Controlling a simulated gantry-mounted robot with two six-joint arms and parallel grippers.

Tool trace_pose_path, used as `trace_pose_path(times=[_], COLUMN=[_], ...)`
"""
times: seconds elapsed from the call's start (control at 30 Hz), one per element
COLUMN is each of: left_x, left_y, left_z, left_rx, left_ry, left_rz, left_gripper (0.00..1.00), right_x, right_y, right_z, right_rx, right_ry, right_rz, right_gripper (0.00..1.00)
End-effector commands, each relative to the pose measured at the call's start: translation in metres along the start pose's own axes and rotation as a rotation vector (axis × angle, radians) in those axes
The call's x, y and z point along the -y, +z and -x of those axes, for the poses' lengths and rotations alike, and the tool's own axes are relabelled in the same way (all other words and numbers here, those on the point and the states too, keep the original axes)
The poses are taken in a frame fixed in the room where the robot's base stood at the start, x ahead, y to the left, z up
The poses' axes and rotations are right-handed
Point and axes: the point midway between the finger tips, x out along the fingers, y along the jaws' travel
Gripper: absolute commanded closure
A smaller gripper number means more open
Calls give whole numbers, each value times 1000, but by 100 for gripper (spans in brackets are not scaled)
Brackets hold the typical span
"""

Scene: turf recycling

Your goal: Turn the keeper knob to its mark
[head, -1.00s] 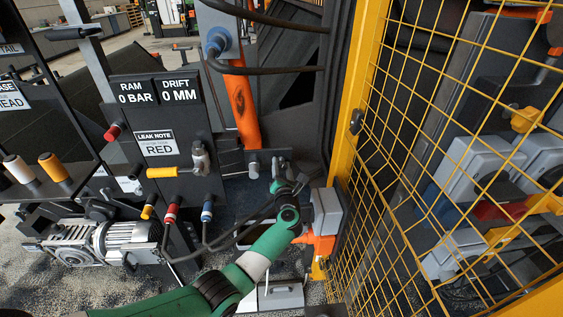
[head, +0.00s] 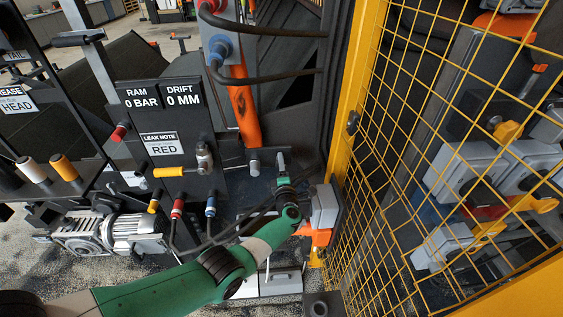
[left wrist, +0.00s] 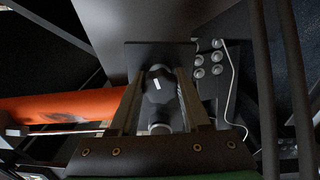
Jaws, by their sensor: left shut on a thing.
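In the left wrist view, the dark keeper knob (left wrist: 154,108) with a short white pointer line stands in front of a dark square plate (left wrist: 136,53). My left gripper (left wrist: 157,97) has one finger on each side of the knob and is shut on it. I cannot make out the mark that the knob turns to. In the head view, my left gripper (head: 281,163) reaches up beside the dark frame, right of a silver round pin (head: 254,168); the knob is hidden there. My right gripper is not in view.
A dark panel (head: 158,105) reads RAM 0 BAR, DRIFT 0 MM and LEAK NOTE RED. Red and blue hose fittings, an orange cylinder (head: 243,112) and black hoses (head: 262,72) are close by. A grey box (head: 325,205) and yellow mesh fence (head: 430,150) stand right of my arm.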

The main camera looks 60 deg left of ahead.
Motion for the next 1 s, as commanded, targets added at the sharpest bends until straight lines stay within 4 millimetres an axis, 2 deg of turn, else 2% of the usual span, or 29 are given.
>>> trace_pose_path(times=[0.2, 0.5, 1.0], left_x=[-1, 0, 0], left_y=[0, 0, 0], left_z=[0, 0, 0], left_rx=[0, -1, -2], left_ry=[0, 1, 1], left_rz=[-184, -354, -418], left_gripper=[100, 100, 100], right_x=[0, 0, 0], right_y=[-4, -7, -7], right_z=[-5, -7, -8], right_rx=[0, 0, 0], right_ry=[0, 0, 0], right_rz=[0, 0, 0], right_gripper=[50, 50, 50])
